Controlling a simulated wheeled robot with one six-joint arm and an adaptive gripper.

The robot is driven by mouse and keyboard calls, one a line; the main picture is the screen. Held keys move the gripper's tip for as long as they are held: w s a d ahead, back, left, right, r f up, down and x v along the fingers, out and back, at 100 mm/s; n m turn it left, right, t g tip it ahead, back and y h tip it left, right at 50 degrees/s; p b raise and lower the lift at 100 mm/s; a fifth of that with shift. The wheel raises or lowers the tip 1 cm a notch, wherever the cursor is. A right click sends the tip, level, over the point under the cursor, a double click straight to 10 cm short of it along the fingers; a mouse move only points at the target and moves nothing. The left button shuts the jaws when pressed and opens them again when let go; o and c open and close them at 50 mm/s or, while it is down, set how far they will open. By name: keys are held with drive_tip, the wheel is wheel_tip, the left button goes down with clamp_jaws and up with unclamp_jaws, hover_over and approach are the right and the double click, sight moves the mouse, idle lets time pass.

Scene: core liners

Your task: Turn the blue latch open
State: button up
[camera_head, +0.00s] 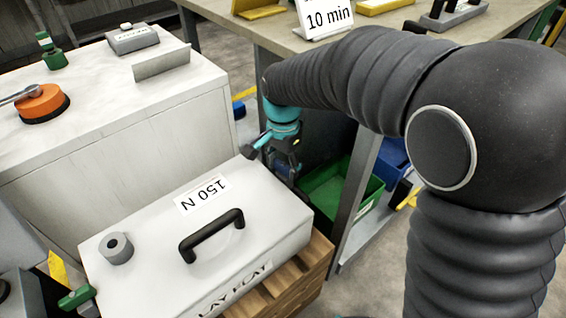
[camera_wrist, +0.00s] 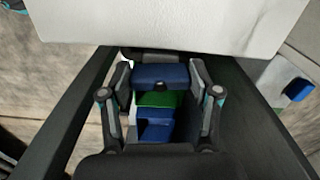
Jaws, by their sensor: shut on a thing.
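The white case (camera_head: 150,245) lies on a wooden pallet, with a black handle on top and a "150 N" label. The blue latch (camera_wrist: 160,74) is at the case's edge in the wrist view. My gripper (camera_wrist: 162,82) has one finger on each side of the latch and is shut on it. In the head view my gripper (camera_head: 287,165) is low beside the case's far right side, and there the latch is hidden or too small to make out. The latch's exact turn angle cannot be told.
A green latch (camera_head: 76,297) is on the case's left side. A grey knob (camera_head: 115,248) stands on its lid. A green bin (camera_head: 342,188) and a blue bin (camera_head: 392,165) sit under the table, close right of my gripper. A white cabinet (camera_head: 120,130) stands behind the case.

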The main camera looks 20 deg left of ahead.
sight(282, 165)
drive_tip(key=shift+m, duration=0.6)
drive_tip(key=o, duration=1.2)
drive_tip(key=shift+c, duration=0.2)
drive_tip(key=shift+r, duration=0.1)
wheel_tip(282, 165, up, 12)
